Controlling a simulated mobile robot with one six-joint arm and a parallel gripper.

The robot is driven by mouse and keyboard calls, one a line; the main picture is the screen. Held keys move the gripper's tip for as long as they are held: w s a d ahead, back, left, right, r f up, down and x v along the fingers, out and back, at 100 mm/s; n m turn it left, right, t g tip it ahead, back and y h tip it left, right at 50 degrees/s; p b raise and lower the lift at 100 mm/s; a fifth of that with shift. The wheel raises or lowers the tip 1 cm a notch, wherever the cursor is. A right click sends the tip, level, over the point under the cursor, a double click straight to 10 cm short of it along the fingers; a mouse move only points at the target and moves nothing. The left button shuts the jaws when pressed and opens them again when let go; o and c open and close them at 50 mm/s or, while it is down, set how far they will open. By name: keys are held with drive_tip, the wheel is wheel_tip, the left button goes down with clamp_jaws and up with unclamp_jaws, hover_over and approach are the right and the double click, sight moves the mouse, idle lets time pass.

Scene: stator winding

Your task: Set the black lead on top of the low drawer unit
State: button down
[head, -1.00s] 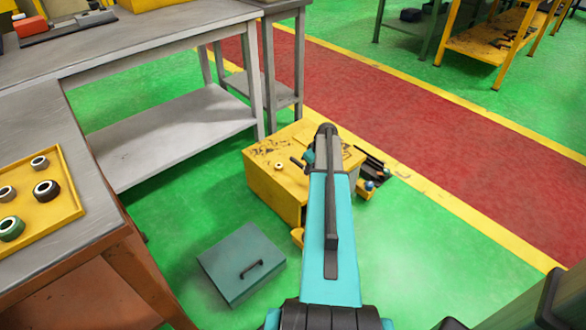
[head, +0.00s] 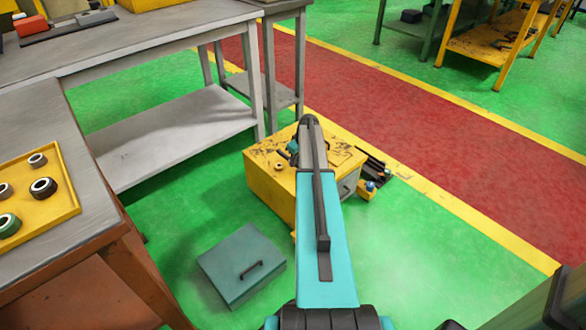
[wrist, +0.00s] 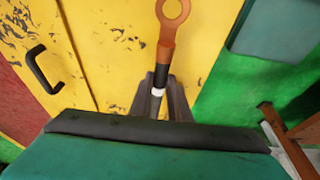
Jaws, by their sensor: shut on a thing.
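The low drawer unit (head: 268,196) is a worn yellow cabinet on the green floor, mid-picture in the head view. My arm covers part of its top. In the wrist view its yellow face (wrist: 110,50) lies behind my gripper, with a dark handle at left. My gripper (wrist: 160,92) is shut on the black lead (wrist: 162,78), whose copper ring terminal points up the picture above a white band. Whether the lead touches the unit is unclear.
A teal box (head: 240,262) with a handle sits on the floor in front. Grey benches (head: 170,140) stand left, with a yellow tray (head: 60,211) of rings. Dark parts (head: 372,170) lie at the unit's right.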

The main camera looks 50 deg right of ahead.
drive_tip(key=shift+f+b, duration=0.45)
drive_tip(key=shift+f, duration=1.25)
drive_tip(key=shift+f, duration=0.1)
drive_tip(key=c, duration=1.7)
unclamp_jaws()
drive_tip(key=shift+o, duration=0.2)
drive_tip(key=p+v, duration=0.2)
drive_tip(key=v, duration=1)
